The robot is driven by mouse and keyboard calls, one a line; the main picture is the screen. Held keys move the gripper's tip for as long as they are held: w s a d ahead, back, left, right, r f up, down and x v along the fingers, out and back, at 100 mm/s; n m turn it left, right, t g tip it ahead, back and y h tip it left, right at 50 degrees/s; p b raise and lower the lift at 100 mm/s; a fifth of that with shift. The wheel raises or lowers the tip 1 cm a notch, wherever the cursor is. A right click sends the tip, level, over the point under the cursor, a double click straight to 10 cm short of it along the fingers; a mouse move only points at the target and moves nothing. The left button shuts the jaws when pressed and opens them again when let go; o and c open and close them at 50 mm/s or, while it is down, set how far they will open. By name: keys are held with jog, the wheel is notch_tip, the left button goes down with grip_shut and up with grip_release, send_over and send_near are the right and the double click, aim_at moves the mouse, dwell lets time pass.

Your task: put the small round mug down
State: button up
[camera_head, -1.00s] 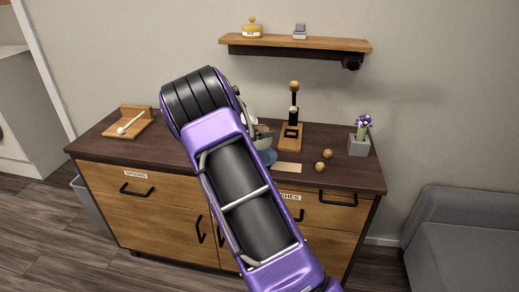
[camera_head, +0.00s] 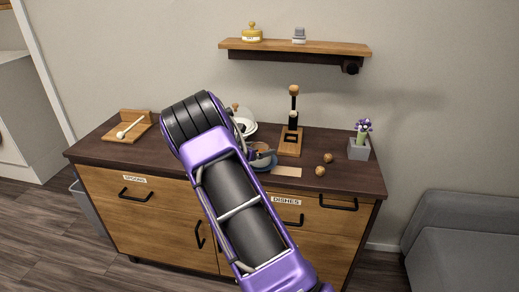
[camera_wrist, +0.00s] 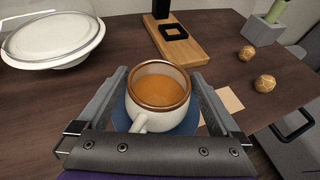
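The small round mug (camera_wrist: 158,108) is white with a brown rim and a tan inside. In the wrist view it stands upright between the fingertips of my gripper (camera_wrist: 160,85), with its handle towards me. The fingers lie close against both sides of the mug and look shut on it. A blue saucer (camera_wrist: 186,128) shows directly beneath the mug; whether the mug bears on it is hard to see. In the head view the mug (camera_head: 262,160) and blue saucer (camera_head: 262,168) are partly hidden by my arm.
A wooden stand (camera_head: 289,143), two small brown balls (camera_head: 320,171) and a potted plant (camera_head: 358,149) are to the right on the cabinet top (camera_head: 345,178). White dishes (camera_wrist: 48,43) are at the left. A tan card (camera_wrist: 228,100) lies beside the saucer. A shelf (camera_head: 300,45) hangs above.

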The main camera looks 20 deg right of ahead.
jog(key=shift+r, duration=0.15)
jog(key=shift+s+a+r, duration=0.1)
jog(key=shift+a+r, duration=0.05)
jog(key=shift+a, duration=0.05)
jog(key=v, duration=1.1)
jog(key=shift+a, duration=0.25)
jog(key=shift+s+r, duration=0.1)
jog(key=shift+s, duration=0.05)
